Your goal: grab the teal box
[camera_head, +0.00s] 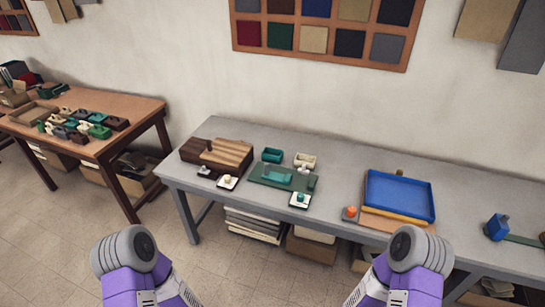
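A small dark teal box (272,155) stands near the back of the grey table, left of a cream box (305,162). A lighter teal block (278,174) lies just in front of it on a dark green mat (262,181). I cannot tell which of the two teal things is the one named. Two of my purple and grey arm parts show at the bottom edge, apart from the table. Neither gripper's fingers are in view.
A striped wooden board (226,153) lies left of the teal things. A blue tray (400,196) lies to the right, with an orange piece (351,211) beside it.

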